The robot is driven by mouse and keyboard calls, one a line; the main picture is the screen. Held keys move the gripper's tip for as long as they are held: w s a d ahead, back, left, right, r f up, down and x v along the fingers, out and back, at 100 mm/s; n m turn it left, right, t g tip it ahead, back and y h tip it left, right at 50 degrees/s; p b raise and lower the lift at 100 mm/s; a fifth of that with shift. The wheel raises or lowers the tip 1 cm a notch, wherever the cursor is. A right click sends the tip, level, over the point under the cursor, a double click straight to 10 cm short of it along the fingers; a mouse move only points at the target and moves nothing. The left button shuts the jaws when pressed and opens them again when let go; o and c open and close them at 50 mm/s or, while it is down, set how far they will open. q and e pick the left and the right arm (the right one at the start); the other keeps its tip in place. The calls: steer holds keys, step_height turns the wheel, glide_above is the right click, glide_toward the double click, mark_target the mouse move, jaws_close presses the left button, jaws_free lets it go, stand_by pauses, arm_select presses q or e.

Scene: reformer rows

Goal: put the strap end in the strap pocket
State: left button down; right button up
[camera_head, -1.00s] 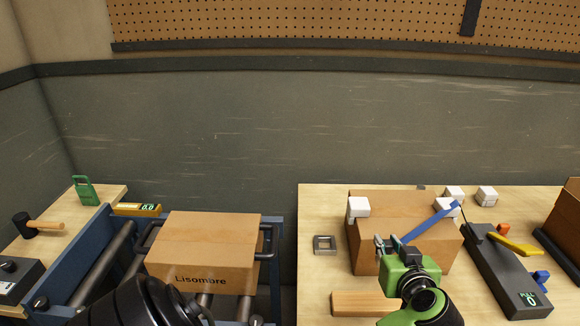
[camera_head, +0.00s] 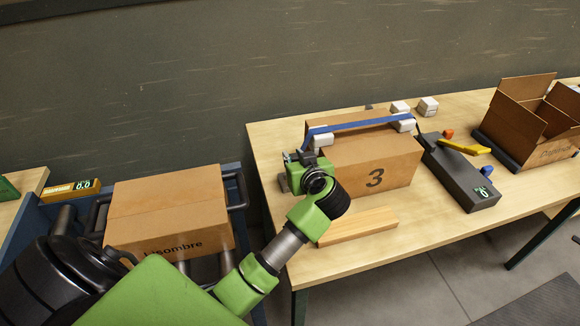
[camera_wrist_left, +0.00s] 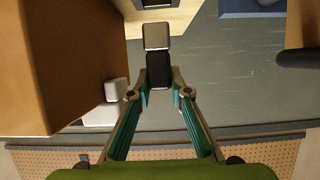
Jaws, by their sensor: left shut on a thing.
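A blue strap (camera_head: 355,127) runs from the right side across the top of the carton marked 3 (camera_head: 372,166), over white corner blocks (camera_head: 322,138) (camera_head: 405,122). My left gripper (camera_head: 302,157) is at the carton's upper left edge. In the left wrist view my left gripper (camera_wrist_left: 159,90) is shut on the strap end, a dark block (camera_wrist_left: 158,70) with a pale tip (camera_wrist_left: 156,37) between the fingers. A small grey frame (camera_head: 284,184), perhaps the strap pocket, sits on the table left of the carton, mostly hidden behind my gripper. My right gripper is out of view.
A dark tensioner with a yellow lever (camera_head: 462,172) stands right of the carton. A wooden block (camera_head: 357,228) lies in front. An open carton (camera_head: 530,125) is at the far right. The Lisombre carton (camera_head: 170,210) sits on rollers at left, across a gap from the table.

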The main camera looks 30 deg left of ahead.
arm_select(q)
steer(key=shift+w+a+f, duration=0.3)
steer(key=shift+a+f, duration=0.15)
steer(key=shift+f, duration=0.15)
steer(key=f, duration=0.3)
steer(key=a+f, duration=0.1)
steer(key=shift+w+a+f, duration=0.1)
steer(key=shift+w+f, duration=0.25)
steer(key=shift+w, duration=0.05)
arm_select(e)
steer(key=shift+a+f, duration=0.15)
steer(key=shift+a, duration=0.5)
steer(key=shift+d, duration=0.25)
arm_select(q)
steer(key=c, duration=1.9)
jaws_free()
steer(key=shift+f, duration=0.15)
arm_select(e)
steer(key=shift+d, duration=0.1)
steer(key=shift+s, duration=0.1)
